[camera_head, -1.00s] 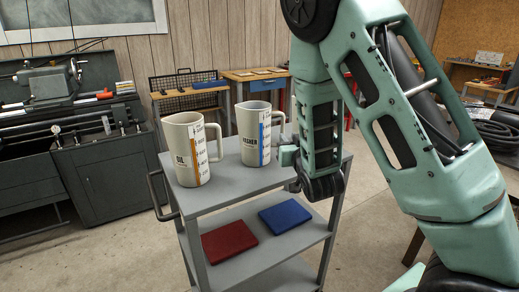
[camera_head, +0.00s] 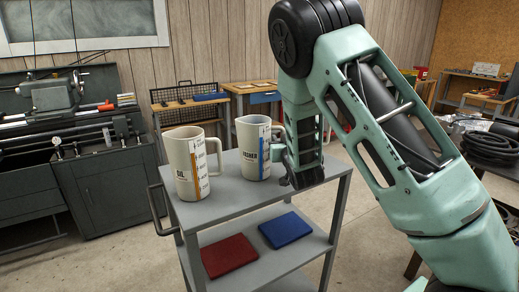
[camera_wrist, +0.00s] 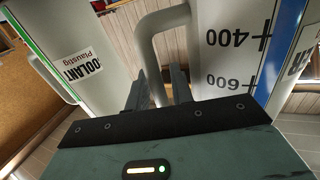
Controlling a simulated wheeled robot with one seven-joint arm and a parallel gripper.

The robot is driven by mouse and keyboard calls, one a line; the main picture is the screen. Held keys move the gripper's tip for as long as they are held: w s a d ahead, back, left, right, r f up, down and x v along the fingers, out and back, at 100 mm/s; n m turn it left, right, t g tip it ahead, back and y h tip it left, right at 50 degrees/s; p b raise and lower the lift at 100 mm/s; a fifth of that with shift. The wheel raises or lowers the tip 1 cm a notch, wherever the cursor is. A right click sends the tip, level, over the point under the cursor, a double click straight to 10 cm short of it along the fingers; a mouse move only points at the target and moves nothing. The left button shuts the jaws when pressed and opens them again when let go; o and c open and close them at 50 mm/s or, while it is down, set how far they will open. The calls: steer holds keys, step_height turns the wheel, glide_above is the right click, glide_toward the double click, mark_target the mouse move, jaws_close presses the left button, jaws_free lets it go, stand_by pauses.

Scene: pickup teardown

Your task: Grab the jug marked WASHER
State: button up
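The WASHER jug (camera_head: 246,160) is a cream jug with a blue scale stripe, standing upright on the top of the grey cart (camera_head: 225,205). In the wrist view its wall (camera_wrist: 225,60) shows the blue stripe and figures, and its handle (camera_wrist: 150,45) stands in the middle. My gripper (camera_wrist: 158,88) is at this handle, with one finger on each side of its lower part. The fingers stand apart; I see no clear grip on the handle. In the head view my gripper (camera_head: 284,158) is at the jug's right side, partly hidden by my arm.
A cream jug with an orange stripe (camera_head: 185,168) stands left of the WASHER jug. A COOLANT jug (camera_wrist: 85,60) is close on the left in the wrist view; my arm hides it in the head view. Red (camera_head: 229,256) and blue (camera_head: 286,229) flat boxes lie on the lower shelf.

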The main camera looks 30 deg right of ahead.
steer(key=shift+w+d, duration=0.1)
steer(key=shift+w, duration=0.15)
jaws_close()
stand_by(0.9)
steer(key=shift+r, duration=0.1)
stand_by(0.4)
